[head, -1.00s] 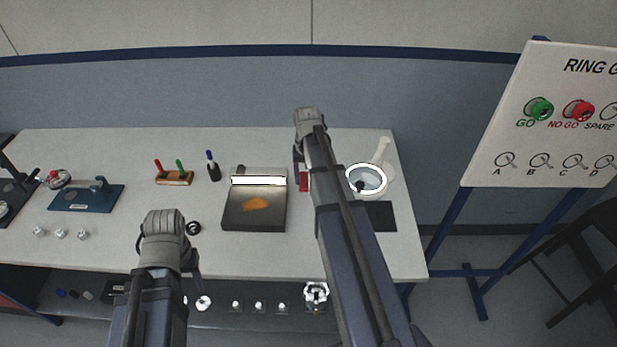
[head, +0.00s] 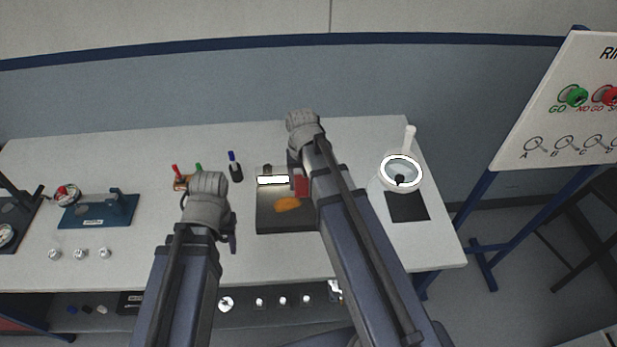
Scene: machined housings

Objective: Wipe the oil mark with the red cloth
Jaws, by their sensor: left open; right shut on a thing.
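The orange-brown oil mark (head: 288,204) lies on a dark metal plate (head: 270,224) at the middle of the table. My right gripper (head: 297,172) is shut on the red cloth (head: 301,187), at the right part of the plate, just above and right of the mark in the picture. I cannot tell whether the cloth touches the plate. The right arm hides the plate's right edge. My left gripper (head: 232,242) is open and empty, left of the plate near the front of the table; its fingers show only partly.
A ring-lit magnifier (head: 402,173) and a black mat (head: 407,207) are to the right. A blue gauge stand (head: 98,212) is at left.

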